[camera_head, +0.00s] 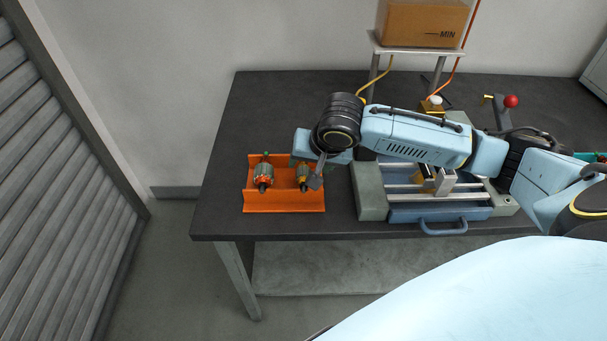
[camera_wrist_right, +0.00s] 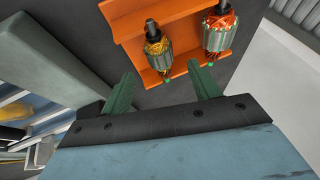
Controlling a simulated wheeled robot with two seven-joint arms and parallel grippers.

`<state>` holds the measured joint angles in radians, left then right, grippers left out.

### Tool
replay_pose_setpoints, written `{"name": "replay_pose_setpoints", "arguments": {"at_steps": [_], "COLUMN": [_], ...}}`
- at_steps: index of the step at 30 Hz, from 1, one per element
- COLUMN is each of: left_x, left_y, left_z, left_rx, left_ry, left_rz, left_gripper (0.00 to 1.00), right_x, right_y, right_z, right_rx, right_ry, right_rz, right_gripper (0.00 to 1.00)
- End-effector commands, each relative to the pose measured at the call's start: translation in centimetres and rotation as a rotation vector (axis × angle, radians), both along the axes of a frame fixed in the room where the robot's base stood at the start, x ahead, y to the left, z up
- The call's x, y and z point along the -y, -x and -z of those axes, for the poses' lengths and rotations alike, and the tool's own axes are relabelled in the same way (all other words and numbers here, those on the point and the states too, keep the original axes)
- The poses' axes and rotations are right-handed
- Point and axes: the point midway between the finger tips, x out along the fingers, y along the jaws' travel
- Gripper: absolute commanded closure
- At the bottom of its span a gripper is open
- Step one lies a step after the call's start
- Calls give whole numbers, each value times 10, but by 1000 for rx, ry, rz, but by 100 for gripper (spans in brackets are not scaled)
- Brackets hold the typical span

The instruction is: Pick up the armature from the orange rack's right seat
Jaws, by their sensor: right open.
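The orange rack (camera_head: 284,207) stands near the table's front left and holds two armatures side by side. The armature in its right seat (camera_head: 303,172) has yellow windings and is partly hidden by my right gripper in the head view. It shows more fully in the right wrist view (camera_wrist_right: 158,54). The other armature, with red-orange windings (camera_head: 263,174), is in the left seat. My right gripper (camera_wrist_right: 163,85) is open and empty; its green fingers are spread to either side of the yellow-wound armature's near end. I cannot tell how far above it they are. My left gripper is out of view.
A blue and grey machine (camera_head: 440,212) with light rails stands right of the rack, beneath my right arm. The table's back left is clear.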

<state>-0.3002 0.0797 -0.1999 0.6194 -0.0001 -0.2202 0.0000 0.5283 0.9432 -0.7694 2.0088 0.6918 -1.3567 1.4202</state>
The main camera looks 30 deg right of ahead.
Motion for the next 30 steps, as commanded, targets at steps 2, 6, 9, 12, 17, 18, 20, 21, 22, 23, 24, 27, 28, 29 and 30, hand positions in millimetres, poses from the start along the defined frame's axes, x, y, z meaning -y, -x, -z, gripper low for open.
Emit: {"name": "replay_pose_setpoints", "arguments": {"at_steps": [2,6,9,12,17,18,20,21,22,23,24,27,28,29,30], "left_x": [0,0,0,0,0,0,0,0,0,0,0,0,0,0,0], "left_y": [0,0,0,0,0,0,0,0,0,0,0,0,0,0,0], "left_z": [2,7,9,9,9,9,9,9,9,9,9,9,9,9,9], "left_rx": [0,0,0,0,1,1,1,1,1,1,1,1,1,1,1], "left_ry": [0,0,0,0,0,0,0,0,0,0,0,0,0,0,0], "left_rz": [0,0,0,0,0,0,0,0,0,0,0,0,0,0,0], "left_gripper": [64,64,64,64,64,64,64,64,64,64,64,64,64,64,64], "right_x": [-1,-3,-3,-3,-3,-3,-3,-3,-3,-3,-3,-3,-2,-3,-2], "right_y": [-3,-11,-17,-19,-20,-20,-19,-19,-19,-19,-19,-19,-19,-19,-19], "right_z": [9,31,41,45,46,45,45,45,45,45,45,45,45,45,45], "right_rx": [-1,-1,-1,1,1,1,1,1,1,0,0,0,0,0,0], "right_ry": [-1,0,0,0,0,1,0,0,0,0,0,0,0,0,0], "right_rz": [0,-1,-1,-2,-3,-3,-2,-2,-2,-2,-2,-2,-2,-2,-2], "right_gripper": [39,39,39,39,39,39,45,50,54,58,63,76,80,84,90]}}
